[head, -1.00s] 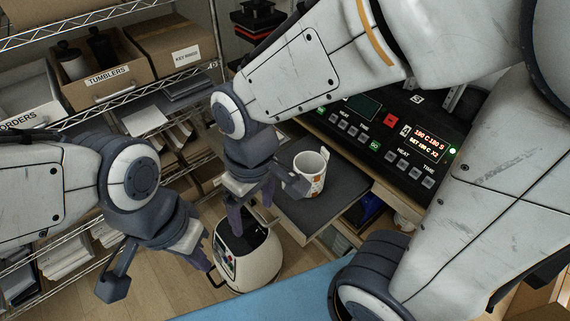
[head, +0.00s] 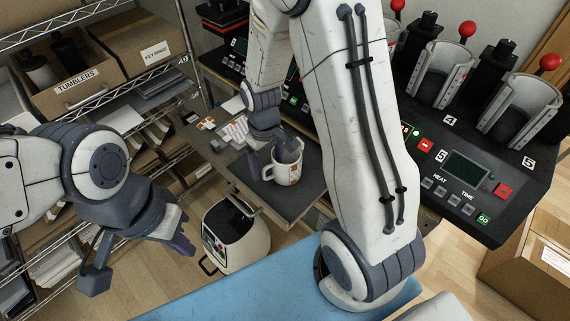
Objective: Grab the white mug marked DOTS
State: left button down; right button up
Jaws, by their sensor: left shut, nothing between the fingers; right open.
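A white mug (head: 284,174) with a small orange mark stands upright on a dark grey shelf board (head: 298,204) in the middle of the head view. Its handle points left. I cannot read DOTS on it. My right gripper (head: 271,158) is open and points down at the mug's rim. One finger shows to the left of the mug and the other at its opening; I cannot tell whether they touch it. My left gripper (head: 186,246) is shut and empty, lower left, well away from the mug.
A white round appliance (head: 238,240) stands on the floor below the board. Mug presses with red knobs (head: 551,62) and a black control panel (head: 465,180) are at the right. Wire shelves with a TUMBLERS box (head: 75,80) are at the left. A blue surface (head: 250,292) lies in front.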

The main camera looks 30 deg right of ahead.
jog(key=shift+s+f+p, duration=0.15)
jog(key=shift+f+p, duration=0.2)
jog(key=shift+f, duration=1.45)
grip_shut()
